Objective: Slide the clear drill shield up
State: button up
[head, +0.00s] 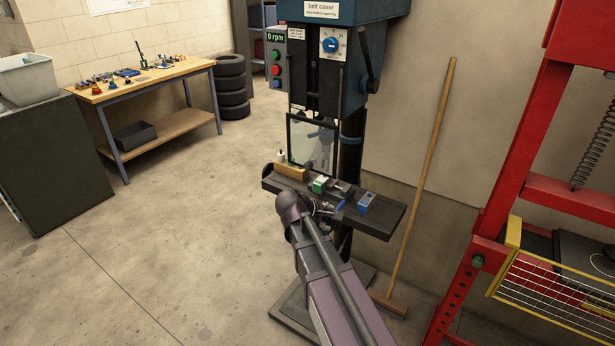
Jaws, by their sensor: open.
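The clear drill shield (306,148) is a see-through panel with a dark frame on the front of the blue drill press (345,60). It hangs below the drill head, with its lower edge just above the work table (384,217). The drill parts behind it show through. My gripper (325,208) is at the front edge of the work table, below and slightly right of the shield and apart from it. It is small and partly hidden by my wrist; its jaws are open, and I see nothing held.
A wooden block (291,171), a vise with a green part (320,185) and a blue block (366,201) are on the work table. A broom (423,170) leans at the right. A red press frame (520,170) stands farther right.

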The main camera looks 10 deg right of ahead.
jog(key=w+a+n+t+h+b, duration=0.3)
jog(key=w+a+n+t+b, duration=0.15)
jog(key=w+n, duration=0.35)
jog(key=n+t+h+b, duration=0.1)
jog(key=n+t+b, duration=0.3)
jog(key=n, duration=0.2)
send_near(306, 167)
jog(key=v, duration=0.3)
jog(key=shift+w+d, duration=0.1)
jog(key=shift+w, duration=0.1)
jog(key=x, duration=1.3)
jog(key=shift+w+d+f, duration=0.1)
jog(key=shift+w+d, duration=0.1)
jog(key=shift+d, duration=0.15)
grip_shut()
